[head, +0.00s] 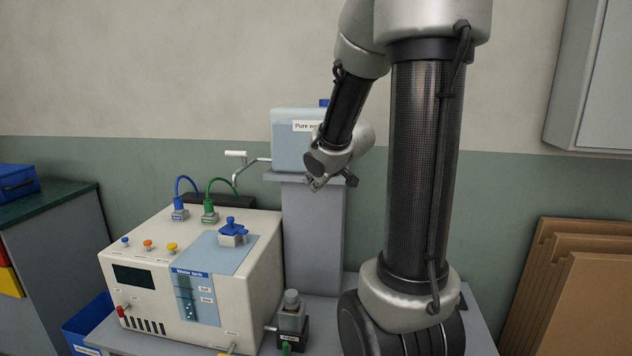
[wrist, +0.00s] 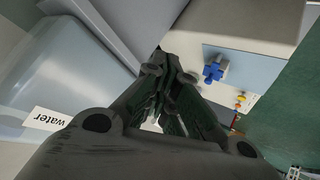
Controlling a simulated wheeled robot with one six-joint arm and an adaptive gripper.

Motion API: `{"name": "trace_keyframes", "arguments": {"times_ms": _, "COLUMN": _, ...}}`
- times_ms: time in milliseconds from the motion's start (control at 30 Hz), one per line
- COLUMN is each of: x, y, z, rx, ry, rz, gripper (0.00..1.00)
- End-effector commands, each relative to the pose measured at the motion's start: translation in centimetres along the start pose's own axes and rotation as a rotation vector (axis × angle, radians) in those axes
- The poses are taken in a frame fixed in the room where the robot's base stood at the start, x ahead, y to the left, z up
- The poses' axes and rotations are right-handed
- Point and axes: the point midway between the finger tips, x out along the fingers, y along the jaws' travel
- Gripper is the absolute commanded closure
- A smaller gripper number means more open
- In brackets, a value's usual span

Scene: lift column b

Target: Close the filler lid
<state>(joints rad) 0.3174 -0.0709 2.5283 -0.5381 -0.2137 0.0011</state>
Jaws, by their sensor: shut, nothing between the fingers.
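The cream machine (head: 155,240) carries a pale blue panel on top. On that panel a blue lobed filler lid (head: 231,225) sits at a white filler neck (head: 232,240). Whether it is fully seated is too small to tell. In the wrist view the blue lid (wrist: 213,72) shows right of the fingers, apart from them. My gripper (head: 316,186) is shut and empty, above and to the right of the lid, in front of the water tank's stand. Its fingers (wrist: 165,68) meet in the middle of the wrist view.
The pure water tank (head: 290,150) stands on a grey column (head: 312,240), close behind my gripper. A white-handled bent pipe (head: 237,154) and blue and green hoses (head: 222,182) rise behind the machine. A grey-capped fitting (head: 291,310) stands at front right.

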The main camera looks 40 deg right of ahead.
Motion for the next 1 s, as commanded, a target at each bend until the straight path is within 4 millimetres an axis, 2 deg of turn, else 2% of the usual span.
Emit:
{"name": "trace_keyframes", "arguments": {"times_ms": 167, "x": -1.4, "y": -0.1, "z": 0.1, "rx": 0.020, "ry": -0.032, "rz": 0.013, "gripper": 1.00}}
{"name": "trace_keyframes", "arguments": {"times_ms": 267, "x": -0.5, "y": -0.3, "z": -0.2, "rx": 0.064, "ry": -0.018, "rz": 0.003, "gripper": 1.00}}
{"name": "trace_keyframes", "arguments": {"times_ms": 367, "x": 2.7, "y": -0.8, "z": -1.4, "rx": 0.180, "ry": 0.045, "rz": -0.034, "gripper": 1.00}}
{"name": "trace_keyframes", "arguments": {"times_ms": 467, "x": 7.3, "y": -1.8, "z": -3.0, "rx": 0.376, "ry": 0.146, "rz": -0.115, "gripper": 1.00}}
{"name": "trace_keyframes", "arguments": {"times_ms": 600, "x": 13.5, "y": -4.1, "z": -4.2, "rx": 0.712, "ry": 0.278, "rz": -0.295, "gripper": 1.00}}
{"name": "trace_keyframes", "arguments": {"times_ms": 700, "x": 16.9, "y": -5.9, "z": -4.2, "rx": 0.963, "ry": 0.347, "rz": -0.455, "gripper": 1.00}}
{"name": "trace_keyframes", "arguments": {"times_ms": 833, "x": 19.7, "y": -7.8, "z": -3.1, "rx": 1.253, "ry": 0.396, "rz": -0.662, "gripper": 1.00}}
{"name": "trace_keyframes", "arguments": {"times_ms": 1000, "x": 21.0, "y": -9.1, "z": -1.7, "rx": 1.492, "ry": 0.417, "rz": -0.852, "gripper": 1.00}}
